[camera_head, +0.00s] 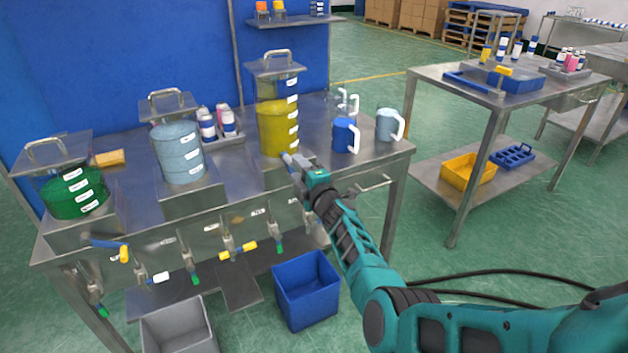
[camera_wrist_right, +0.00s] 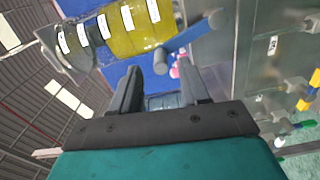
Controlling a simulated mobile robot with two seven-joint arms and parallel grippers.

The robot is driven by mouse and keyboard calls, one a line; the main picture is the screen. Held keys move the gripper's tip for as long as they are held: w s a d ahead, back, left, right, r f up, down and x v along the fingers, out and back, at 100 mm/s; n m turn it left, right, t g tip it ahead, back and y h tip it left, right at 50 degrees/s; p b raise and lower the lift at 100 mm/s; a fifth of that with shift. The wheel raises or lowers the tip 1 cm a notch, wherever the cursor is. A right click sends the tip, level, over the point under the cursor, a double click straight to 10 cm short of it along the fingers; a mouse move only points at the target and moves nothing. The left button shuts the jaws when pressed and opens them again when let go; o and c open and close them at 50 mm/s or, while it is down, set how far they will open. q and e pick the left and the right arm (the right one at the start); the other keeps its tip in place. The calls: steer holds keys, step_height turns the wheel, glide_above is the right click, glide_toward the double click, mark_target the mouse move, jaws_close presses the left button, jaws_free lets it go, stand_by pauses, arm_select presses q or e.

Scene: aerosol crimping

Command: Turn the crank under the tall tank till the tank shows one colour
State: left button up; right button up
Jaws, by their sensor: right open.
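The tall tank (camera_head: 278,128) stands at the right of the steel bench, with a handled lid. Its lower part is yellow; its upper part looks blue in the head view, perhaps the wall showing through. In the wrist view the tank (camera_wrist_right: 140,25) shows yellow, with a clearer greyish top end. A blue crank arm (camera_wrist_right: 188,40) with a grey round end shows just beyond my right fingertips. My right gripper (camera_wrist_right: 158,82) is open and empty. In the head view my right gripper (camera_head: 298,168) is at the tank's base, hiding most of the crank. My left gripper is out of view.
A light-blue tank (camera_head: 178,155) and a green tank (camera_head: 75,195) stand further left. A blue mug (camera_head: 344,137) and a grey-blue mug (camera_head: 387,124) stand right of the tall tank. Taps line the bench front. A blue bin (camera_head: 306,292) stands below.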

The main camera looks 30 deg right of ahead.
steer(key=s, duration=0.8)
steer(key=shift+s, duration=0.25)
steer(key=shift+d, duration=0.1)
stand_by(0.4)
steer(key=s+a+f+m+g, duration=0.2)
steer(key=s+a+f+m, duration=0.1)
steer(key=s, duration=0.7)
steer(key=s+a+f+m+g+y, duration=0.1)
steer(key=s+a+f+m, duration=0.3)
steer(key=s, duration=0.6)
steer(key=s+a+f+m+g, duration=0.4)
steer(key=s+f+m, duration=0.3)
steer(key=s, duration=0.4)
steer(key=shift+f+m, duration=0.15)
steer(key=shift+m, duration=0.25)
